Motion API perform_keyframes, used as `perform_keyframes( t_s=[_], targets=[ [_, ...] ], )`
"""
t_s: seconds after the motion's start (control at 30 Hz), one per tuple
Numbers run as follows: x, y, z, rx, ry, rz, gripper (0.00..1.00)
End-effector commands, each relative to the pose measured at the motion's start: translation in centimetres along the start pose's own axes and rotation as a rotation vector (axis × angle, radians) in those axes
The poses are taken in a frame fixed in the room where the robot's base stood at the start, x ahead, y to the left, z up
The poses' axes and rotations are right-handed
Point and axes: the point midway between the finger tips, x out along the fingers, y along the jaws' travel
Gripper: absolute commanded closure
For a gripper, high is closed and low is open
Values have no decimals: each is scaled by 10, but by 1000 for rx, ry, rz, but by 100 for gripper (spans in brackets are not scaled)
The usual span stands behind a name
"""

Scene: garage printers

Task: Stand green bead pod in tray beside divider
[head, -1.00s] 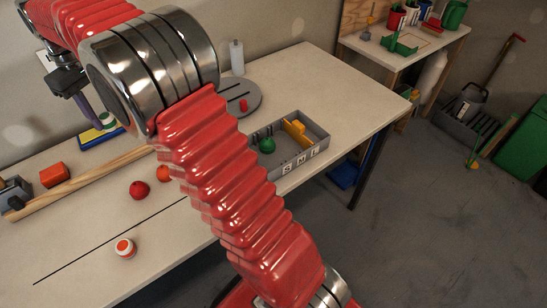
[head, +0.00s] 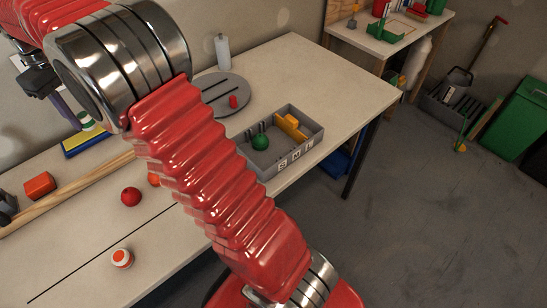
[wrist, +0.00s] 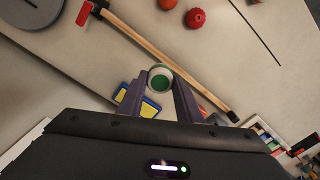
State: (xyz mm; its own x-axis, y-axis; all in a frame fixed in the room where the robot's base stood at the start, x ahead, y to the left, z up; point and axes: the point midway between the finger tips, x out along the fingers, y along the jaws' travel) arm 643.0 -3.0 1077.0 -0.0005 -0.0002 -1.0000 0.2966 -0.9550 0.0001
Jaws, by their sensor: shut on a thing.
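The green bead pod (wrist: 160,79), a small white jar with a green top, sits between the fingers of my gripper (wrist: 163,84), which is shut on it. In the head view the pod (head: 87,122) is at the left, just above a blue and yellow pad (head: 85,145). The grey tray (head: 309,153) with S, M and L labels is far to the right of it. Its yellow divider (head: 290,125) stands toward the right end. A round green thing (head: 261,142) sits in the left part. My arm hides some of the table between.
An orange-and-white pod (head: 122,258), a red ball (head: 131,197) and an orange box (head: 39,185) are on the table. A wooden bar (head: 75,190) lies along it. A grey disc (head: 222,92) and white bottle (head: 222,50) stand behind the tray. Table right of the tray is clear.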

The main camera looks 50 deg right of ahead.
Motion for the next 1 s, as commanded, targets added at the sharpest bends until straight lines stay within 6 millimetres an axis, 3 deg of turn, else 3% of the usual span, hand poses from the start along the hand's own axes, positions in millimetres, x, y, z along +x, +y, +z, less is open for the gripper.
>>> perform_keyframes(
  t_s=[0.17, 0.37, 0.7, 1.0],
  targets=[
    [1, 28, 21, 14, 0, 0, 94],
    [6, 82, 74, 35, 0, 0, 94],
    [20, 156, 187, 67, 0, 0, 94],
    [38, 189, 294, 95, 0, 0, 94]
  ],
)
